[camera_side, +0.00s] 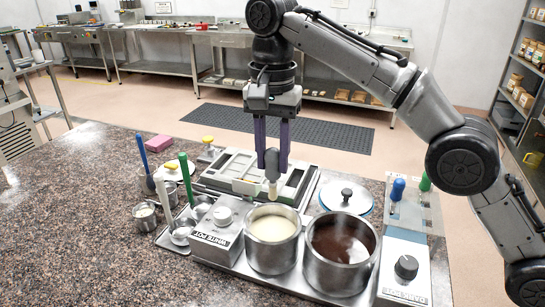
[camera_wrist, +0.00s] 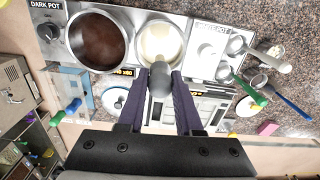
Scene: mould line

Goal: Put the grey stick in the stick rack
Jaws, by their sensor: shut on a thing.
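The grey stick (camera_side: 272,162) has a thick grey handle and a pale cream lower part. My gripper (camera_side: 271,168) is shut on its handle between two purple fingers, holding it upright with the pale end down. In the wrist view the grey handle (camera_wrist: 159,82) sits between the fingertips, its pale end seen against the white pot. The stick rack seems to be the clear stand (camera_side: 428,213) at the right, with a blue-handled stick (camera_side: 397,189) and a green-handled stick (camera_side: 425,182). My gripper is left of this rack and higher.
The white pot (camera_side: 272,258) and dark pot (camera_side: 338,277) stand open below and in front. A lidded blue-rimmed dish (camera_side: 346,196) lies between my gripper and the rack. Ladles with blue, green and white handles stand left. A mould tray (camera_side: 235,172) lies behind.

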